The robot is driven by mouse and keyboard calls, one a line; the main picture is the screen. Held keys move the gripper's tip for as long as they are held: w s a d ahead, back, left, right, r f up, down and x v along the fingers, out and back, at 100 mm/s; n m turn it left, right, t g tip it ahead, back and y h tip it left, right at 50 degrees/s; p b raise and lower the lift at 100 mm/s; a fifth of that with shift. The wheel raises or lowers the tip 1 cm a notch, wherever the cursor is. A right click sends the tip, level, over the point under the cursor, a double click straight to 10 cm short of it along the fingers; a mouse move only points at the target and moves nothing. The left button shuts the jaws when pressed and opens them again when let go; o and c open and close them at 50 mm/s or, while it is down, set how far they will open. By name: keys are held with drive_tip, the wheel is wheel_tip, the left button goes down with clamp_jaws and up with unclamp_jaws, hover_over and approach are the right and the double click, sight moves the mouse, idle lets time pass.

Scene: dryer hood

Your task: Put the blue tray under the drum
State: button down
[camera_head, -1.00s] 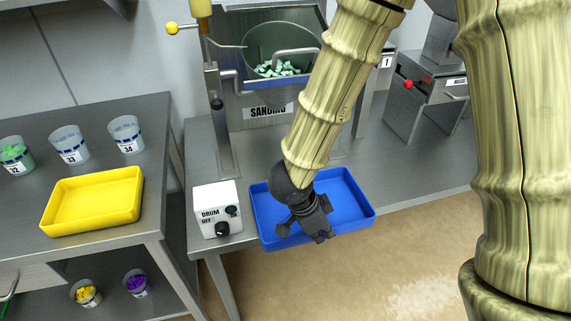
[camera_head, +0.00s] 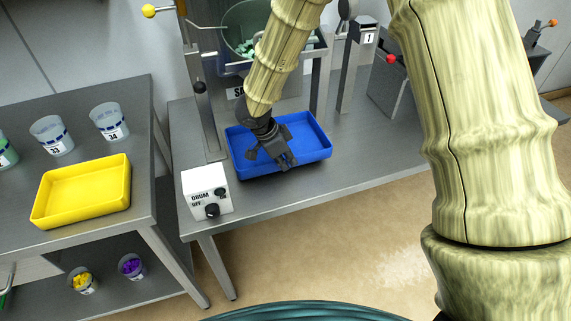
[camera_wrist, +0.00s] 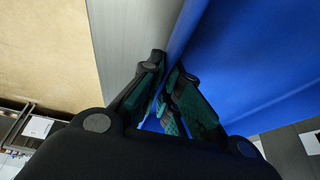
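The blue tray (camera_head: 308,137) lies on the steel bench in front of and below the drum (camera_head: 239,17). The drum holds pale green pieces and is partly hidden by my arm. My gripper (camera_head: 286,163) reaches down over the tray to its front wall. In the wrist view, the fingers of my gripper (camera_wrist: 166,80) are closed with the thin blue wall of the tray (camera_wrist: 245,60) between them. The label on the drum stand is mostly hidden by my arm. Whether the tray's back edge is beneath the drum is hard to tell.
A white drum control box (camera_head: 207,192) stands left of the tray near the bench edge. Metal posts (camera_head: 203,110) flank the drum. A yellow tray (camera_head: 82,190) and several cups sit on the left table. Bare bench (camera_head: 365,150) lies right of the blue tray.

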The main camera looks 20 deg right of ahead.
drive_tip(key=shift+w, duration=0.5)
drive_tip(key=shift+f, duration=1.75)
drive_tip(key=shift+f, duration=0.1)
drive_tip(key=c, duration=1.6)
unclamp_jaws()
drive_tip(key=shift+c, duration=0.2)
drive_tip(key=shift+v, duration=3.9)
